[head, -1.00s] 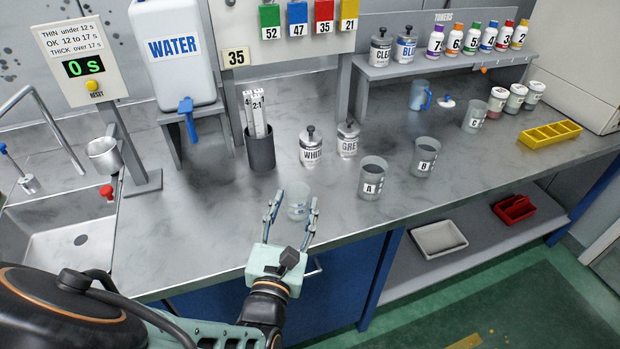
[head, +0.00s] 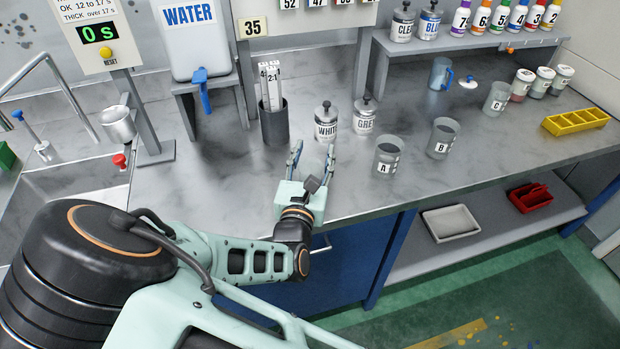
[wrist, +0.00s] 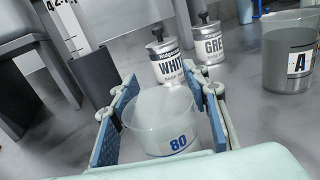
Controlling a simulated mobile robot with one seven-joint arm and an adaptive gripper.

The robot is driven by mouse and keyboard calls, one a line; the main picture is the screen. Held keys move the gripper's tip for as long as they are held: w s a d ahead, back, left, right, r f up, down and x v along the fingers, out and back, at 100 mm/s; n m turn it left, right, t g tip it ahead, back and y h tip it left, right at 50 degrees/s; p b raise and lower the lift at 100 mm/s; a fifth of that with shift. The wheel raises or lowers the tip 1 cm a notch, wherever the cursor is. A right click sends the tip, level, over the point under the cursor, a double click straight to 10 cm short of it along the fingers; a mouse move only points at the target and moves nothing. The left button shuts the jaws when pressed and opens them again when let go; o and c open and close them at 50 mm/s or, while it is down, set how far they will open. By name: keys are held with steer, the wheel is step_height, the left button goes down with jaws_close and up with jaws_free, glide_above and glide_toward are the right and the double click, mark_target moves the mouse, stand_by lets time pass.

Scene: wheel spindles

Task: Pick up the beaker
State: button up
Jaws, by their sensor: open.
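A small clear beaker marked 80 (wrist: 168,122) stands upright on the grey bench, between the two blue-padded fingers of my gripper (wrist: 160,88) in the wrist view. The gripper is open, with one finger on each side of the beaker. I cannot tell whether either pad touches it. In the head view my gripper (head: 312,153) is low at the bench's front edge, in front of the WHITE can. The beaker is hard to make out there. The lower front of the beaker is hidden by the gripper body in the wrist view.
Behind the gripper stand the WHITE can (head: 326,124), GREY can (head: 364,117) and a dark holder with sticks (head: 275,126). Cups A (head: 388,157) and B (head: 442,138) stand to the right. The sink (head: 70,200) is at left. Bare bench lies between sink and gripper.

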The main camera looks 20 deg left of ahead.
steer(key=shift+w, duration=0.2)
steer(key=c, duration=1)
steer(key=shift+r, duration=0.1)
steer(key=shift+c, duration=0.2)
